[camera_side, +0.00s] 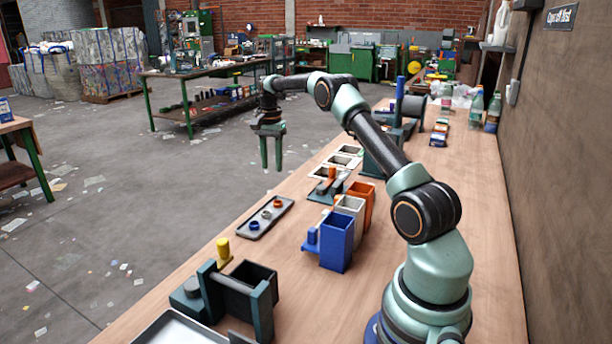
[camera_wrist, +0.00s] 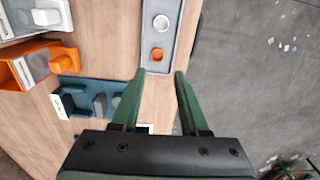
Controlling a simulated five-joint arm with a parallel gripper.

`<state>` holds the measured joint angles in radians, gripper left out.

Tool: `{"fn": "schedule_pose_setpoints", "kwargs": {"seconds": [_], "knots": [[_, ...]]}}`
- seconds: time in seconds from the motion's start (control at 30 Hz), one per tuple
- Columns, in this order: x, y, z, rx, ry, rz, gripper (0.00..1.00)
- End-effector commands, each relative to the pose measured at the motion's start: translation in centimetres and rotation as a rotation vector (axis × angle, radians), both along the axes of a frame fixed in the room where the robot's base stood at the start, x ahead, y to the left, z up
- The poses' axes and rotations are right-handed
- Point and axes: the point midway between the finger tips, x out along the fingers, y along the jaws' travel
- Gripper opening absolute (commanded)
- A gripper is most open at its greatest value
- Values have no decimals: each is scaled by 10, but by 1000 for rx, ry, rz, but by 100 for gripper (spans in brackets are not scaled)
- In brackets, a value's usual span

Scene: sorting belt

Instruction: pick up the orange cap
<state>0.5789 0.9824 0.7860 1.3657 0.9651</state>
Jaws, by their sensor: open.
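The orange cap (camera_side: 277,203) lies at the far end of a grey tray (camera_side: 285,208), with a white cap (camera_side: 266,213) and a blue cap (camera_side: 254,226) in a row behind it. My gripper (camera_side: 271,168) hangs pointing down, open and empty, above the level of the tray. In the wrist view the orange cap (camera_wrist: 157,54) sits just ahead of my open fingertips (camera_wrist: 160,73), near the tray's end (camera_wrist: 160,38), slightly left of the middle of the gap. The white cap (camera_wrist: 161,22) is farther up. The blue cap is out of the wrist view.
Blue (camera_side: 337,243), pale (camera_side: 352,205) and orange (camera_side: 366,190) bins stand right of the tray. A teal fixture (camera_wrist: 90,88) lies left of my fingers in the wrist view. A dark green frame (camera_side: 262,318) stands at the front. The bench edge is just left of the tray.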

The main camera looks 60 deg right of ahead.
Motion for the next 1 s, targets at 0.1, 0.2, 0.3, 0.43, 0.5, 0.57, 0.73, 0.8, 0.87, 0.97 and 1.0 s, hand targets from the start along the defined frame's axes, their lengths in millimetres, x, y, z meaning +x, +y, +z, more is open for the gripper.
{"fn": "schedule_pose_setpoints", "kwargs": {"seconds": [0.1, 0.2, 0.3, 0.43, 0.5, 0.57, 0.73, 0.8, 0.87, 0.97, 1.0], "knots": [[-1, -6, -10, 5, 7, -28, 44], [-2, -6, -22, 6, 9, -31, 44], [-2, -6, -39, 7, 10, -30, 44], [-2, -6, -60, 6, 9, -28, 44], [-2, -6, -68, 6, 9, -28, 44], [-2, -6, -73, 5, 8, -28, 44], [-2, -7, -83, 5, 8, -27, 44], [-3, -7, -93, 6, 9, -28, 44], [-4, -8, -102, 6, 9, -28, 44], [-4, -9, -116, 6, 8, -27, 44], [-4, -9, -121, 6, 9, -27, 44]]}}
